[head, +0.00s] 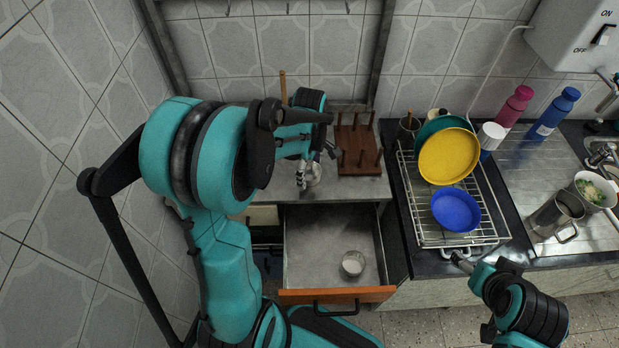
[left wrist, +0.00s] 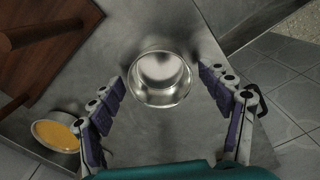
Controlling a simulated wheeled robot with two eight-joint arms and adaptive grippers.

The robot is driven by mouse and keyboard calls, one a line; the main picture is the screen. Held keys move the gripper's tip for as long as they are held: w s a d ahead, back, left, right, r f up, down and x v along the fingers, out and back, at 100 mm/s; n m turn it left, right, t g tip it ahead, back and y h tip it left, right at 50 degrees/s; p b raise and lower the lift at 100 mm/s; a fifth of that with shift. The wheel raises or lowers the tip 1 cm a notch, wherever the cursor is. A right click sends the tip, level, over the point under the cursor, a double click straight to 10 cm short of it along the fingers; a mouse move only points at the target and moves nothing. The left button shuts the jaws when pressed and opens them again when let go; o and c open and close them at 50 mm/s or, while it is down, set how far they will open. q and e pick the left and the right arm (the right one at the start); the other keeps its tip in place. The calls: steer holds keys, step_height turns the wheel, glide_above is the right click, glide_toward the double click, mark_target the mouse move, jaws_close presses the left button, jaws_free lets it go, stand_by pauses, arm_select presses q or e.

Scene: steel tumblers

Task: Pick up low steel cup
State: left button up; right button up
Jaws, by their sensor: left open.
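A low steel cup (left wrist: 160,78) stands upright on the steel counter and looks empty. In the left wrist view it lies between and beyond the spread fingers of my left gripper (left wrist: 168,112), with a gap on each side. In the head view my left gripper (head: 309,165) is over the counter at the cup (head: 316,175), which it partly hides. My left gripper is open and holds nothing. My right gripper (head: 459,261) is at the front edge of the right counter, seen small; its jaw state is unclear.
A wooden peg rack (head: 358,150) stands right of the cup. A bowl with orange contents (left wrist: 55,135) is near the left finger. The open drawer (head: 313,240) below holds a clear or metal cup (head: 353,263). A dish rack (head: 455,228) with plates stands to the right.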

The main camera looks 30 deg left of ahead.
arm_select(q)
steer(key=shift+f, duration=0.3)
steer(key=shift+r, duration=0.1)
steer(key=shift+c, duration=0.3)
steer(key=c, duration=1.1)
steer(key=shift+c, duration=0.2)
